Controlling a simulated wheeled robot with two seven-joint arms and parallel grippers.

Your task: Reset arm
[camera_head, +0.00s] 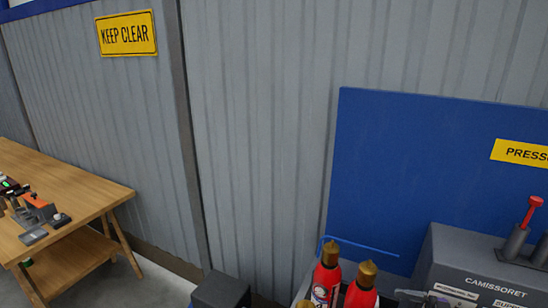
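Neither of my grippers can be made out in the head view, and no arm of mine is clearly seen. A small grey shape beside the right one is too cut off to identify.
A grey machine (455,262) marked CAMISSORET, with a red-knobbed lever (530,212), stands at right before a blue panel (420,150). A wooden workbench (85,200) with tools is at left. A dark box (220,291) shows at the bottom. A KEEP CLEAR sign (127,34) hangs on the wall.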

